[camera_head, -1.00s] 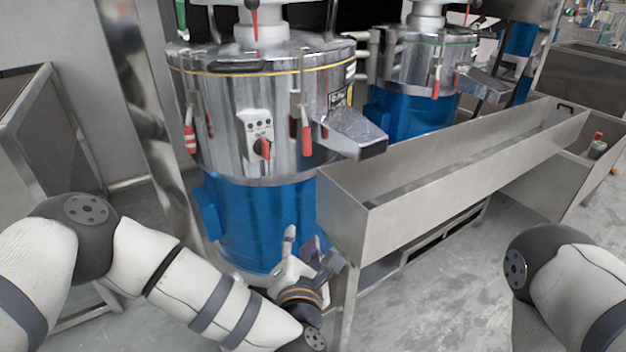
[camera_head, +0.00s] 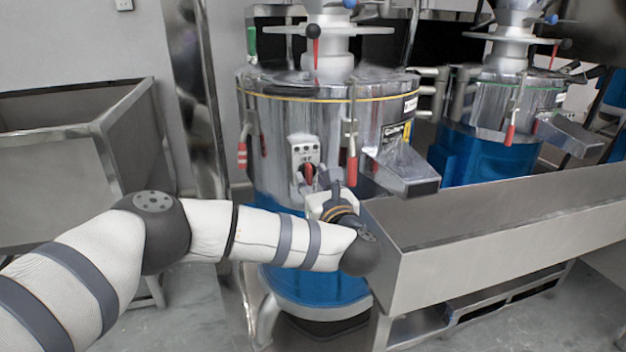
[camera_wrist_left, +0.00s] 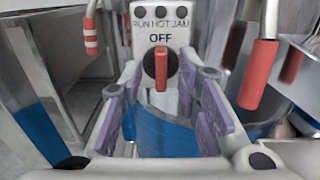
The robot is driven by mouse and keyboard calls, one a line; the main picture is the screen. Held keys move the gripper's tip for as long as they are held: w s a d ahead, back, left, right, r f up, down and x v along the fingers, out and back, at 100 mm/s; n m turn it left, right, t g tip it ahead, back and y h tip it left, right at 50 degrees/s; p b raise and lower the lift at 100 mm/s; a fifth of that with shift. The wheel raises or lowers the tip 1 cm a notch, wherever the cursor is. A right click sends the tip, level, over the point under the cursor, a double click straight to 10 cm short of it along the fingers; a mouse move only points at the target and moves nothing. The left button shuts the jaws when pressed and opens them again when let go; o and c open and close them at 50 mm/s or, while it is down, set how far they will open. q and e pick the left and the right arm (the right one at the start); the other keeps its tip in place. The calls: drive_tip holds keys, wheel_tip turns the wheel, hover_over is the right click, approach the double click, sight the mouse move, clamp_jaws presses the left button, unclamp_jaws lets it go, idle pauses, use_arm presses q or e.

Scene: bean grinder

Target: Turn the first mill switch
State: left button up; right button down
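The first mill (camera_head: 270,135) is a steel drum on a blue base. Its switch, a red handle on a black round knob (camera_head: 309,172), sits on a light panel on the drum's front. In the left wrist view the red handle (camera_wrist_left: 161,72) stands upright under the word OFF. My left gripper (camera_head: 322,182) is raised in front of the panel, just below the switch. In the left wrist view its purple-padded fingers (camera_wrist_left: 162,100) are apart with nothing between them, and the switch lies just beyond them. My right gripper is not in view.
Red-handled clamps (camera_head: 352,165) hang on both sides of the panel. A steel spout (camera_head: 405,170) and long trough (camera_head: 480,235) stand to the right. A second mill (camera_head: 490,130) stands behind. A steel bin (camera_head: 60,160) is at the left.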

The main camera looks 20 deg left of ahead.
use_arm(q)
drive_tip(key=shift+w+a, duration=0.25)
drive_tip(key=shift+w, duration=0.2)
clamp_jaws()
